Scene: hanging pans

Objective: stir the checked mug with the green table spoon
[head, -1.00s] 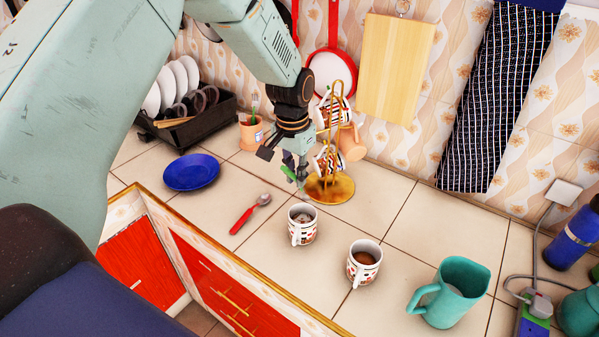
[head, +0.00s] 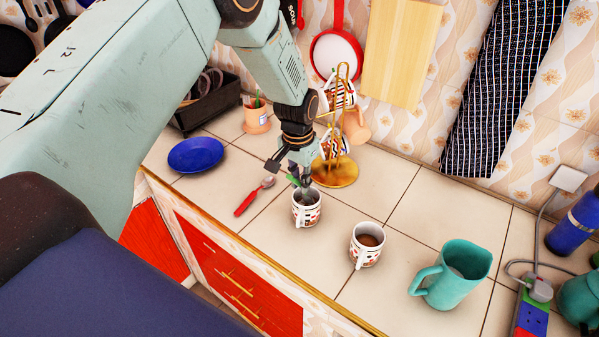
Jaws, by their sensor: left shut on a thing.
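A white mug with a red and black checked pattern (head: 306,214) stands upright on the tiled counter. A second, similarly patterned mug (head: 367,253) with brown contents stands to its right. My left gripper (head: 300,180) is directly above the first mug's mouth, pointing down, shut on the green spoon (head: 292,179). Only a small green piece of the spoon shows beside the fingers. The spoon's lower end is hidden at the mug, so I cannot tell how deep it reaches. My right gripper is out of view.
A red-handled spoon (head: 254,195) lies left of the first mug. A brass mug stand (head: 346,172) with hanging cups is close behind my gripper. A blue plate (head: 196,155) lies at left, a teal pitcher (head: 451,275) at right. Tiles behind the second mug are clear.

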